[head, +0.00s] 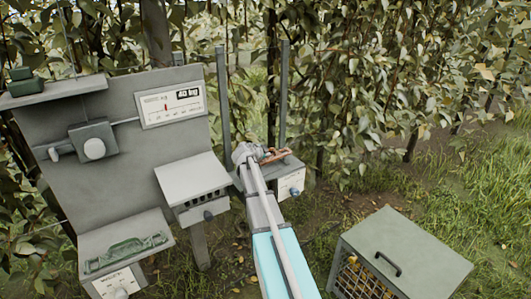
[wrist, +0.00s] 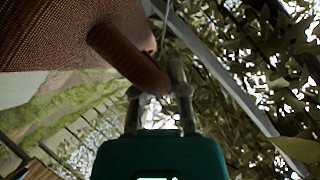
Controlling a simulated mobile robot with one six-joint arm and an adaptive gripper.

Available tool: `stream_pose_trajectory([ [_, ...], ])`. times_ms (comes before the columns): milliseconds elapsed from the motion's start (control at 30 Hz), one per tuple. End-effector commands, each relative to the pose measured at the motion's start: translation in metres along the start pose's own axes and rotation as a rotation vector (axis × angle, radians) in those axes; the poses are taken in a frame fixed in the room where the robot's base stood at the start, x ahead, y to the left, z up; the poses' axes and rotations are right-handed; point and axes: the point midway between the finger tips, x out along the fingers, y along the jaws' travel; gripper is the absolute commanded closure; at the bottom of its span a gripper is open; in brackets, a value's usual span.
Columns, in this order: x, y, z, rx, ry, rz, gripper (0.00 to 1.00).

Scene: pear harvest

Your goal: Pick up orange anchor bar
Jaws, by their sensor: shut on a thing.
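The orange anchor bar (head: 276,155) is a small orange-brown piece at the far end of my arm, over a small grey box (head: 291,183) on the right. In the wrist view the bar (wrist: 125,55) is a thick rounded rod slanting from upper left down to the fingers. My gripper (head: 256,153) is shut on the bar near one end; its two fingers show in the wrist view (wrist: 158,88). Whether the bar still touches the box top I cannot tell.
A grey panel (head: 140,85) with a "40 kg" scale (head: 172,105) stands at left. A lidded crate (head: 405,250) stands at lower right. Posts and foliage crowd behind.

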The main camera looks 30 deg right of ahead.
Motion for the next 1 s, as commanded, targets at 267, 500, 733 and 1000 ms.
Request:
stream_pose_trajectory([
  [267, -0.040, -0.006, -0.030, -0.001, 0.000, 0.000, 1.00],
  [500, -0.075, -0.002, -0.052, -0.001, 0.000, 0.000, 1.00],
  [733, -0.114, 0.014, -0.071, 0.000, 0.000, 0.000, 1.00],
  [1000, -0.137, 0.023, -0.081, 0.000, 0.000, 0.000, 1.00],
])
